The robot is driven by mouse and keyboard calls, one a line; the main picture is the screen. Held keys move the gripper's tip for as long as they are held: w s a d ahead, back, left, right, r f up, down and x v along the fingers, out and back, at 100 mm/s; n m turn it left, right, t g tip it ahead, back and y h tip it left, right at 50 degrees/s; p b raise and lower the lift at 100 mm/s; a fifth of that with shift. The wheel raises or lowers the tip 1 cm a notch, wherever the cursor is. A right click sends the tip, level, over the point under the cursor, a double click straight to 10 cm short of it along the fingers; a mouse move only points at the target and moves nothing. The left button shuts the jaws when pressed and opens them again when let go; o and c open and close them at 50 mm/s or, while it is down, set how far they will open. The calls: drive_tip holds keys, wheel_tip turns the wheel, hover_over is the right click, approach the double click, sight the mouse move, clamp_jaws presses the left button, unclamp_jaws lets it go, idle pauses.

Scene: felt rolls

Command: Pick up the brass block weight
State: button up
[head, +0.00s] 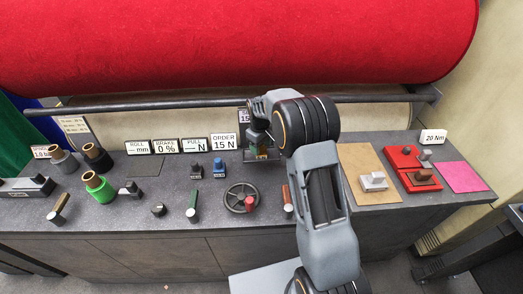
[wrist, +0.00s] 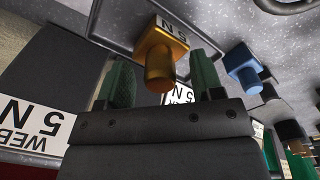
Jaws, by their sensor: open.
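The brass block weight (wrist: 161,50) shows in the wrist view, a yellow-gold block with a round knob pointing toward my gripper. My gripper (wrist: 163,72) is open, with one green-padded finger to each side of the knob in the picture. I cannot tell how far the fingertips reach along the block, and no contact is clear. In the head view my gripper (head: 262,146) points down at the back of the bench, right of the order sign, and largely hides the brass weight.
A blue weight (head: 219,168) and a black weight (head: 197,171) stand just left of my gripper; the blue one also shows in the wrist view (wrist: 243,66). The order sign (head: 223,143) and a dark rail (head: 190,104) are behind. A handwheel (head: 236,188) is in front.

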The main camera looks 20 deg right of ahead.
drive_tip(key=shift+f, duration=0.45)
drive_tip(key=shift+c, duration=0.3)
clamp_jaws()
